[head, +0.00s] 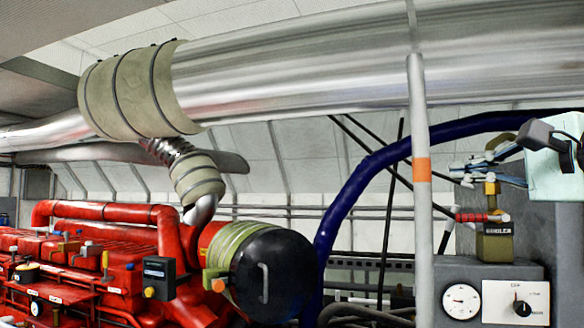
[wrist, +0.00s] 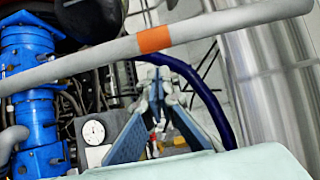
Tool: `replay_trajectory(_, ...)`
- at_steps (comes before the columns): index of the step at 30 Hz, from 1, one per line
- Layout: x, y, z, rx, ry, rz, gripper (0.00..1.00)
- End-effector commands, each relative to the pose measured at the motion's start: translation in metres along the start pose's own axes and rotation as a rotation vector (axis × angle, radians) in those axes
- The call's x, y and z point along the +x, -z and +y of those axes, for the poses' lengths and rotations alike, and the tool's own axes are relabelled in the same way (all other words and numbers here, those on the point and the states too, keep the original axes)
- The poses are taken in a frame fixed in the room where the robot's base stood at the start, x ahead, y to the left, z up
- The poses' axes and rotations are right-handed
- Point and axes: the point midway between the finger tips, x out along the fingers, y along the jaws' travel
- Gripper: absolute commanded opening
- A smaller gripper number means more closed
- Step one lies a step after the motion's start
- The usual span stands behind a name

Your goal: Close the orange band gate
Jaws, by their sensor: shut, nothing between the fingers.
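A pale grey bar (head: 420,230) with an orange band (head: 421,169) stands upright in the head view, right of the middle. In the wrist view the bar (wrist: 80,62) runs slantwise across the top, with its orange band (wrist: 154,39) near the middle. The bar's far ends and any hinge or latch are not clear. My gripper (head: 457,172) is just right of the bar at about the band's height. In the wrist view my gripper (wrist: 155,80) has its fingertips together and empty, below the band in the picture. I cannot tell whether they touch the bar.
A large silver pipe (head: 300,70) crosses overhead. A dark blue hose (head: 345,190) arches behind the bar and my gripper. A brass valve block with a red handle (head: 482,217) and a panel with a gauge (head: 461,301) are below my gripper. A red engine (head: 100,255) fills the left.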

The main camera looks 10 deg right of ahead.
Motion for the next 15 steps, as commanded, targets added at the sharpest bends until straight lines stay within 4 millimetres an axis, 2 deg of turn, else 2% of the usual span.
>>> replay_trajectory(6,0.014,-0.015,-0.001,0.0,0.001,0.002,0.0)
replay_trajectory(15,0.017,-0.018,0.0,0.0,0.001,0.002,0.0)
